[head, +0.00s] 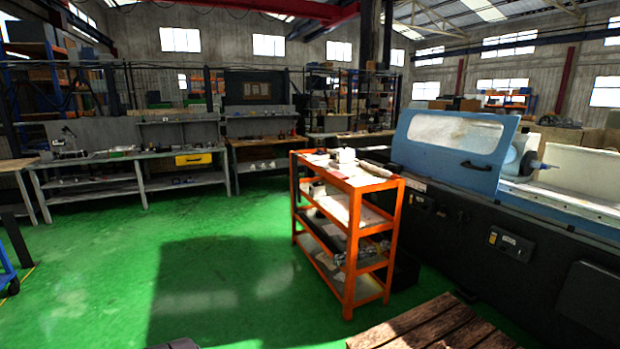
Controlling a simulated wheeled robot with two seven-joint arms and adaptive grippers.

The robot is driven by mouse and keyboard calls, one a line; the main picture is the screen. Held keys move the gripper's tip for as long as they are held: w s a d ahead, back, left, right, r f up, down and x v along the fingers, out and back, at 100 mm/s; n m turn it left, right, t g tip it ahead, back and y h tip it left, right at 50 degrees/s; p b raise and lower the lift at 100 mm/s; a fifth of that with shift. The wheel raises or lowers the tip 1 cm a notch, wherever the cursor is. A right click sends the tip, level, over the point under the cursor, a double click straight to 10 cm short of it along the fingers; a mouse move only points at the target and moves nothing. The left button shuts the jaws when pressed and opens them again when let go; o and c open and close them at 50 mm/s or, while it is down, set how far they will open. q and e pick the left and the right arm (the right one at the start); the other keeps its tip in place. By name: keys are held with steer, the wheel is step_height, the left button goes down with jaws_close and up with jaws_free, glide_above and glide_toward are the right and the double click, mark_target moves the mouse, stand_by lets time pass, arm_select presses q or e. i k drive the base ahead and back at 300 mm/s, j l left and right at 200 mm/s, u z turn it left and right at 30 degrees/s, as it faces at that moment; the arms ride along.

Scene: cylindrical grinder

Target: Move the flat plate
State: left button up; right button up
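An orange shelf cart (349,240) stands in the middle of the head view, beside the grinder. Several small items lie on its top shelf, among them a flat dark reddish piece (317,157), a white item (345,155) and a long light item (376,169). They are too small and far off for me to tell which, if any, is the flat plate. Neither of my grippers shows in the head view.
The blue and dark cylindrical grinder (500,235) fills the right side. A wooden pallet (435,325) lies on the floor in front of it. Grey workbenches (130,158) line the back left. The green floor (110,265) left of the cart is open.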

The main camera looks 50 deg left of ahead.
mark_target(337, 173)
steer(key=u, duration=1.45)
